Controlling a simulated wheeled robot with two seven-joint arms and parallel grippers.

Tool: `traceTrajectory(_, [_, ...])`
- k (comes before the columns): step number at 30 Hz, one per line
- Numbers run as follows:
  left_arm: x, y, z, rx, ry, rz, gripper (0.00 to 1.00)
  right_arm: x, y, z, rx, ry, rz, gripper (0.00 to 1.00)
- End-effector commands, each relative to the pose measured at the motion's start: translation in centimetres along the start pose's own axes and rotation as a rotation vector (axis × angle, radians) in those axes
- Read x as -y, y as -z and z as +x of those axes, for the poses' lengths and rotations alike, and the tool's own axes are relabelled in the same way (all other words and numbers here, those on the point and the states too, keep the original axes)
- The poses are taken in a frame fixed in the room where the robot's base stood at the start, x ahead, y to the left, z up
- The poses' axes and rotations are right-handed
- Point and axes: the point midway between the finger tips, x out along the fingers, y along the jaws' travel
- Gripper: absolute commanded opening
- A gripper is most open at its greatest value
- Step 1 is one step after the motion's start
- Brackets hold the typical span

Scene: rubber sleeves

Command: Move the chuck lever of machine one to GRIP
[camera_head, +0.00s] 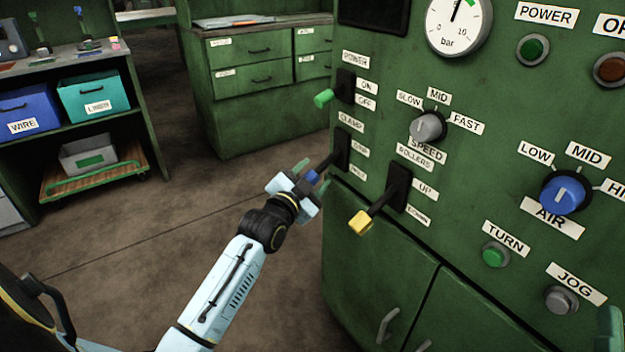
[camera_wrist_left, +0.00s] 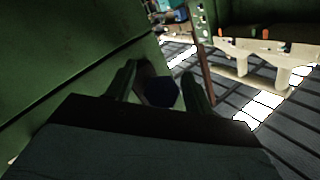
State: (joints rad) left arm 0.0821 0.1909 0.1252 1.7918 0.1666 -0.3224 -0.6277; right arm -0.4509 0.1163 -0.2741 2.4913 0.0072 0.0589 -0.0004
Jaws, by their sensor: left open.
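On the green machine panel, a short lever with a blue knob (camera_head: 312,177) sticks out of a dark slot plate (camera_head: 342,149). The label above reads like CLAMP or CHUCK; the two smaller labels beside it are too blurred to read surely. My left gripper (camera_head: 305,184) is at the knob, open, with its fingers on either side of it. In the left wrist view the dark blue knob (camera_wrist_left: 160,92) sits between the two fingers; I cannot tell whether they touch it. The fingers partly hide the knob in the head view. My right gripper is not in view.
A green-knobbed POWER lever (camera_head: 323,98) is above, and a yellow-knobbed ROLLERS lever (camera_head: 359,222) is close below right. A grey SPEED dial (camera_head: 427,126) and blue AIR dial (camera_head: 566,194) are further right. The floor to the left is open.

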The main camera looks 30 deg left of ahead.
Motion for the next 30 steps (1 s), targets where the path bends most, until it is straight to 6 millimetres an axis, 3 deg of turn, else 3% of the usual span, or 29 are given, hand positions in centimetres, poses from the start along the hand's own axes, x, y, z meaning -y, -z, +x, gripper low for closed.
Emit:
traceTrajectory(10, [0.01, 0.04, 0.29, 0.0, 0.0, 0.0, 0.52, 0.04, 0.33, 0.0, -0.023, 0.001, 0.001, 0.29])
traceTrajectory(22, [0.01, 0.02, 0.27, 0.0, 0.0, 0.0, 0.01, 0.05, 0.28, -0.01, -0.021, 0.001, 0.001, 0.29])
traceTrajectory(30, [0.04, 0.04, 0.25, 0.002, -0.001, 0.001, 0.0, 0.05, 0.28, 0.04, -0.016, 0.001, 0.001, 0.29])
